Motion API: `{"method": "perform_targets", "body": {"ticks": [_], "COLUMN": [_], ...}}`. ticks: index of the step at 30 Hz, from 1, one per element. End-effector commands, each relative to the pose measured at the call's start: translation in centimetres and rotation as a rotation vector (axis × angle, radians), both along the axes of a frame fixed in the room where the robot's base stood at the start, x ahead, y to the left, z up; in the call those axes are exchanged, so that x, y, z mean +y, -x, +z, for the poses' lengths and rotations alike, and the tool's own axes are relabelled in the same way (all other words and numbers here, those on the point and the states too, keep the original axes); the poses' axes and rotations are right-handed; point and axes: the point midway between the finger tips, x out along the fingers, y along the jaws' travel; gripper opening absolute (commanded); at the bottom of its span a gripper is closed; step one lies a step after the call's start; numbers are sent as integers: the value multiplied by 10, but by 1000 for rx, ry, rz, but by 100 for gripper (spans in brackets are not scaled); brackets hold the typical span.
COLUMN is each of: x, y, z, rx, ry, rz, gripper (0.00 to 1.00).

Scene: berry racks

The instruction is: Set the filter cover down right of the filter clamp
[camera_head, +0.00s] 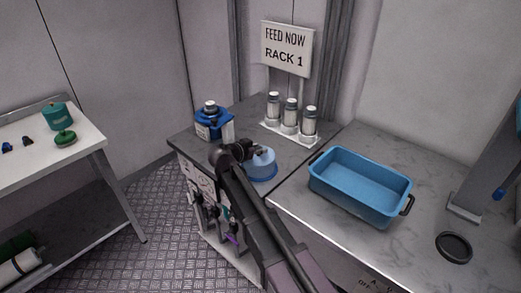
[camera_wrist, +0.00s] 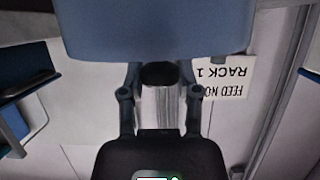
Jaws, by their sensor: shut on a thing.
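The blue filter cover (camera_head: 263,168) is a rounded cup with a paler upper part, at the end of my arm. It also fills the top of the wrist view (camera_wrist: 158,30), very close. My gripper (camera_head: 254,154) is shut on its upper part; its fingers show in the wrist view (camera_wrist: 158,75). The cover is over the dark counter or on it; I cannot tell if it touches. The cover is right of and nearer than the clamp.
A rack with several white-and-dark bottles (camera_head: 291,116) stands behind, under a "FEED NOW RACK 1" sign (camera_head: 287,49). A white table (camera_head: 75,150) is at the left.

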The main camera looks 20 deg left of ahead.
Motion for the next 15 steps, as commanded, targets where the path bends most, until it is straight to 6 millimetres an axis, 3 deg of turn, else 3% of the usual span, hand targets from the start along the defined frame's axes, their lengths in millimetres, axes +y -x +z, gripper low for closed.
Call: {"method": "perform_targets", "body": {"ticks": [1,3,4,15], "x": [0,0,0,0], "y": [0,0,0,0], "z": [-1,0,0,0], "rx": [0,0,0,0], "ry": [0,0,0,0], "rz": [0,0,0,0], "gripper": [51,72,78,78]}}
